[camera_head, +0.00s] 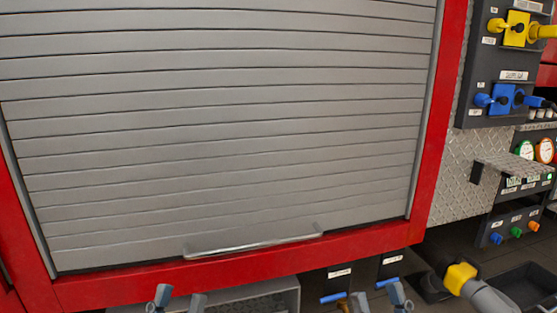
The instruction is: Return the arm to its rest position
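My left gripper (178,300) shows at the bottom edge, left of centre. Its two fingertips stand apart with nothing visible between them. My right gripper (379,300) shows at the bottom edge, right of centre. Its fingertips are also apart, with no object seen between them. The rest of both arms is out of view. Both grippers appear in front of and below the grey roller shutter (220,130), which is down, with its bar handle (255,245) near the lower edge.
A red frame (200,283) surrounds the shutter. At right are a panel with a yellow valve (515,29) and a blue valve (503,99), gauges (544,150) and coloured knobs (515,232). A yellow-collared fitting (460,276) is at lower right. Blue handles (334,297) lie near my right gripper.

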